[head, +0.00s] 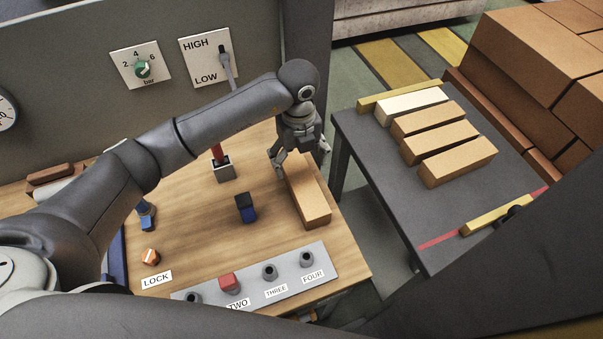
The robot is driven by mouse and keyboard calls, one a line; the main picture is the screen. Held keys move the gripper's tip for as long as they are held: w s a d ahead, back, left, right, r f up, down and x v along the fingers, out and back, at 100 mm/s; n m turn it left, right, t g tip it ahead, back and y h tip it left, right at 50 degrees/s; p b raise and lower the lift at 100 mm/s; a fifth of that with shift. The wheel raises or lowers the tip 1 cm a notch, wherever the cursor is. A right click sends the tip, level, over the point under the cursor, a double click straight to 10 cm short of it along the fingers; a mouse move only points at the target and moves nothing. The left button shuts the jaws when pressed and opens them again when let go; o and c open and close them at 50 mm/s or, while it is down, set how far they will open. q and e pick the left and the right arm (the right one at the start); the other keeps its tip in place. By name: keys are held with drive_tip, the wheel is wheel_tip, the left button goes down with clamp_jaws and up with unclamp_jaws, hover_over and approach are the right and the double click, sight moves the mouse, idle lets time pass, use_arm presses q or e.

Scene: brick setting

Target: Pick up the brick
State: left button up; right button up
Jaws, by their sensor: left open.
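A tan brick (311,203) lies flat on the wooden table, its long side running away from me, near the table's right edge. My left gripper (297,170) points down at the brick's far end, with its fingers apart. One finger shows at the brick's left side; the other is partly hidden, and I cannot tell whether either touches. More tan bricks (457,161) lie in a row on the dark table to the right, with a paler one (411,104) at the far end. My right gripper does not show.
The wooden table (200,246) also holds a dark blue block (245,208), a red-handled switch (221,168) and a button panel (262,281) in front. A gap separates it from the dark table (393,214). A panel with a dial (142,69) and lever (227,66) stands behind.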

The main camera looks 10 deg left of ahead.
sight(301, 177)
use_arm(q)
wheel_tip(301, 177, down, 2)
drive_tip(key=shift+s+f, duration=0.1)
drive_tip(key=shift+s, duration=0.05)
drive_tip(key=f+p, duration=0.2)
drive_tip(key=f, duration=0.2)
drive_tip(key=shift+d+f+p, duration=0.3)
drive_tip(key=shift+p, duration=0.1)
drive_tip(key=shift+f, duration=0.65)
drive_tip(key=shift+c, duration=0.9)
drive_tip(key=c, duration=1.2)
drive_tip(key=shift+r, duration=0.1)
drive_tip(key=shift+c, duration=1)
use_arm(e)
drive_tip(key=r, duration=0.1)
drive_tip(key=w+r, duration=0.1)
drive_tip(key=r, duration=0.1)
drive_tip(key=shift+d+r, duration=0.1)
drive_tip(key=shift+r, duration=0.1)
use_arm(q)
drive_tip(key=shift+r, duration=0.1)
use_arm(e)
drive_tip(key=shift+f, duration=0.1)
